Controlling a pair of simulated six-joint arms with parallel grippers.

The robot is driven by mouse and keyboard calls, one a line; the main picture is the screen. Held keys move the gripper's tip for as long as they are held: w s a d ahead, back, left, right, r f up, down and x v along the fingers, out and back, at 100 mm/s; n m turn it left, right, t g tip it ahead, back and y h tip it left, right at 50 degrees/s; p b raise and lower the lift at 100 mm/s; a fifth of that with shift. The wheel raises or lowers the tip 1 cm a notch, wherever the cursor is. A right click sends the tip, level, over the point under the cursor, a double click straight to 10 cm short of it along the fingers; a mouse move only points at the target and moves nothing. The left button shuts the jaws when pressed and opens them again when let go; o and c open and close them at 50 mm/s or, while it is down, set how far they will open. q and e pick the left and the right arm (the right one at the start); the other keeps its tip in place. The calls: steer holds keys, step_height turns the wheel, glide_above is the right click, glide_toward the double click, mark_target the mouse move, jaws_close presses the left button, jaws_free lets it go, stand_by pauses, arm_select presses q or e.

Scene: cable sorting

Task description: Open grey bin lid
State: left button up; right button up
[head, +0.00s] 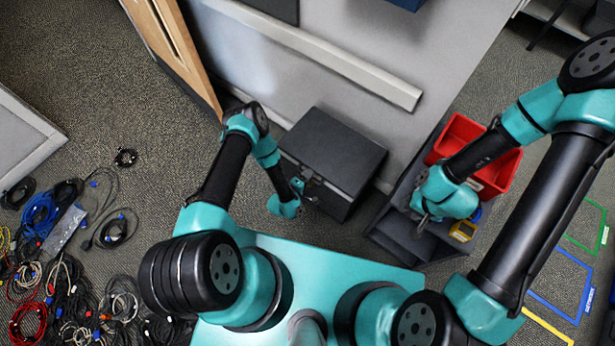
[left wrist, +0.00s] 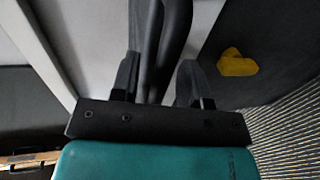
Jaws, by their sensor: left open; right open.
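The dark grey bin (head: 345,192) stands against the grey wall panel in the middle of the head view. Its flat lid (head: 332,150) looks shut. My left gripper (head: 312,184) is open at the bin's near side, close below the lid's front edge; I cannot tell whether it touches. In the left wrist view its fingers (left wrist: 158,80) are apart, with a dark curved bar (left wrist: 167,45) showing between them. A yellow piece (left wrist: 237,62) sits on a dark face to their right. My right gripper (head: 423,220) is open above a dark tray unit (head: 400,230) to the right.
A red bin (head: 462,135) stands behind my right gripper, and a small yellow box (head: 463,231) sits beside it. Tangled cables (head: 75,270) cover the floor at left. Coloured floor outlines (head: 560,295) lie at right.

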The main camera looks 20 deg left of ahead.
arm_select(q)
jaws_close()
stand_by(0.3)
steer(key=shift+r, duration=0.1)
